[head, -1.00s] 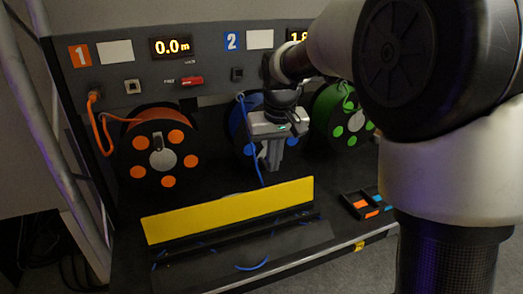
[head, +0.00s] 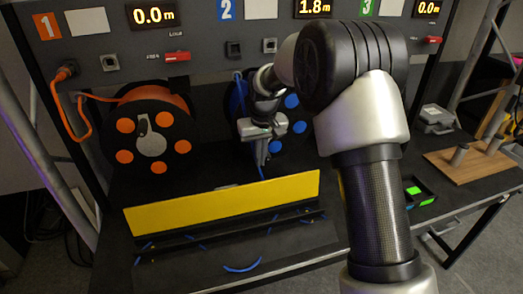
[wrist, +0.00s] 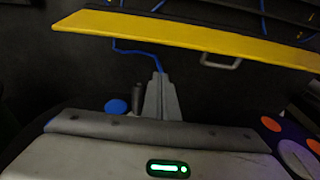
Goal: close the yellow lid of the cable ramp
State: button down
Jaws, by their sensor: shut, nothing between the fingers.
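The yellow lid (head: 225,203) of the cable ramp (head: 290,232) stands raised along the ramp's back edge, its broad face toward the head camera. The ramp's dark channels lie open in front of it, with bits of blue cable (head: 242,268) showing. In the wrist view the lid (wrist: 190,38) crosses the top as a yellow strip, with a small grey handle (wrist: 221,63) beside it. My gripper (head: 261,172) points down behind the lid, in front of the blue reel. Its fingers (wrist: 161,82) are shut and empty, apart from the lid in the wrist view.
An orange-cable reel (head: 150,142) stands at left and a blue reel (head: 298,127) behind my gripper. A blue cable runs down close to my fingers. A small tray (head: 420,191) with coloured pieces and a wooden board (head: 472,163) lie at right. My arm hides the third reel.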

jog(key=shift+s+d+f, duration=0.25)
jog(key=shift+s+f, duration=0.5)
jog(key=shift+f, duration=0.15)
jog(key=shift+s+d+f, duration=0.25)
jog(key=shift+s+f, duration=0.5)
jog(key=shift+f, duration=0.1)
jog(key=shift+f, duration=0.1)
